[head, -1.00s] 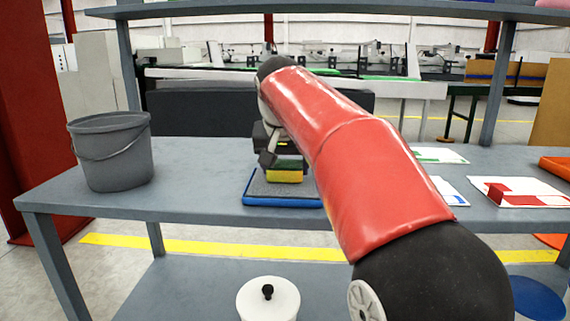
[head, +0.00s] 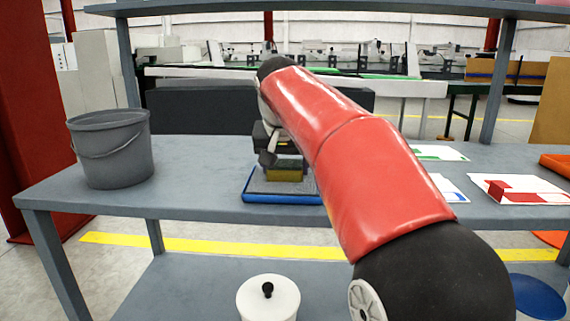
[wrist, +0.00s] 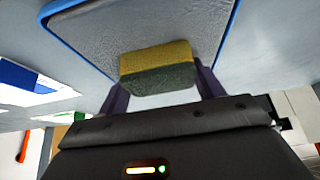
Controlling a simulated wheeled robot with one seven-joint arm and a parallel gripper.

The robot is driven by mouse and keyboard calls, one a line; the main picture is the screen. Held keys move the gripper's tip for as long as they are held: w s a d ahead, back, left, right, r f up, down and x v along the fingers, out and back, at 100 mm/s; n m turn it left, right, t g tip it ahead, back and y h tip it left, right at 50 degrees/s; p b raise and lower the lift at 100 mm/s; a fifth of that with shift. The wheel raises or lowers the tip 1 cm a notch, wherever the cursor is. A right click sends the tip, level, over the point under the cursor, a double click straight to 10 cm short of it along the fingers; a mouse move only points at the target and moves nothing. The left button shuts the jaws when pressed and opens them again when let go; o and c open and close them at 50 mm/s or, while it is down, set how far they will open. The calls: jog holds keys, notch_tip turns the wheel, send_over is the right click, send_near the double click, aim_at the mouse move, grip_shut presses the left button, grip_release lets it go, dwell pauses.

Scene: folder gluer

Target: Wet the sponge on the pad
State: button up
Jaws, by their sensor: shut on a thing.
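The sponge (head: 285,174), yellow with a dark green layer, is between the fingers of my gripper (head: 270,152), which is shut on it. In the wrist view the sponge (wrist: 157,66) sits between the two dark fingers of the gripper (wrist: 160,80). The pad (head: 258,187) is grey, in a shallow blue-rimmed tray on the table. It also shows in the wrist view (wrist: 130,30). The sponge is at the pad and appears to touch it, though the contact line is partly hidden. My red arm hides the pad's right side in the head view.
A grey bucket (head: 112,150) stands at the table's left. Flat printed cartons (head: 520,190) and an orange tray (head: 555,166) lie at the right. A shelf (head: 330,9) runs overhead. A white lidded container (head: 268,300) is below. The table between bucket and pad is clear.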

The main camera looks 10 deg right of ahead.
aim_at(285, 162)
notch_tip(285, 162, up, 5)
jog(key=p, duration=0.4)
jog(key=shift+f+p, duration=0.15)
jog(key=shift+p, duration=0.2)
jog(key=shift+r+p, duration=0.4)
jog(key=shift+r, duration=0.75)
